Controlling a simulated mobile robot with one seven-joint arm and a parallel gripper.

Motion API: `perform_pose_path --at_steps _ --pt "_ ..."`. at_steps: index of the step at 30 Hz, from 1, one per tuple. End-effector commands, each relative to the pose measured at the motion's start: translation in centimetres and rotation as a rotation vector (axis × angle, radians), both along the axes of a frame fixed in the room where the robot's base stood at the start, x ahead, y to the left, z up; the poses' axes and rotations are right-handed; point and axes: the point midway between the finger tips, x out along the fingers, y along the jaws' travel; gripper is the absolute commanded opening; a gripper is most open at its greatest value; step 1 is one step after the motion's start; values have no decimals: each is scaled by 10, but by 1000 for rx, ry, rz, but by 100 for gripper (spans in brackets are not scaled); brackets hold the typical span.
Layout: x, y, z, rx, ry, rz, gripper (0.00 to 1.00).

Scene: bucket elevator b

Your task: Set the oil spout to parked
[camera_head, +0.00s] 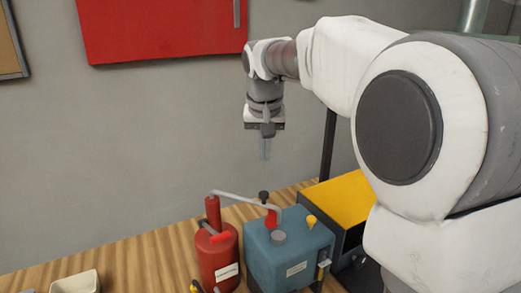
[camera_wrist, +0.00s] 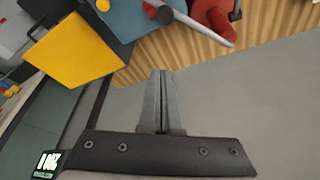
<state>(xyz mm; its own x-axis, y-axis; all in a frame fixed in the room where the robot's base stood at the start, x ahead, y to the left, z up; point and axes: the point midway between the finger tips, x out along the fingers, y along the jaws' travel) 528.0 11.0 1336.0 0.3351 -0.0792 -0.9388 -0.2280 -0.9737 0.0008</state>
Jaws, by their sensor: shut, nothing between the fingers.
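The oil spout is a thin grey tube (camera_head: 243,200) in the head view. It runs from the top of a red can (camera_head: 218,255) rightward over a blue box (camera_head: 280,262). Its right end is near a red piece and a black knob (camera_head: 264,196) on the box. My gripper (camera_head: 265,158) hangs above the spout and the box, pointing down, clear of both. Its fingers are together and empty. In the wrist view the shut gripper (camera_wrist: 161,75) is at the middle. The blue box and red parts are cut off by the top edge.
A yellow-topped dark box (camera_head: 342,200) stands right of the blue box. A small yellow knob (camera_head: 311,221) sits on the blue box. A pale tray (camera_head: 76,283) is on the wooden bench (camera_head: 150,262) at lower left. A red cabinet (camera_head: 160,30) hangs on the wall behind.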

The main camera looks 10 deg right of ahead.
Motion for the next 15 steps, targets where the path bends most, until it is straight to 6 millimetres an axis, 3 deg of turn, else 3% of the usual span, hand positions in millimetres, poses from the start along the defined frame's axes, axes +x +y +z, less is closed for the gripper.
perform_pose_path --at_steps 9,15 --pt "21 -5 -64 1 2 -1 0" --pt "-5 1 -64 0 -1 0 0"
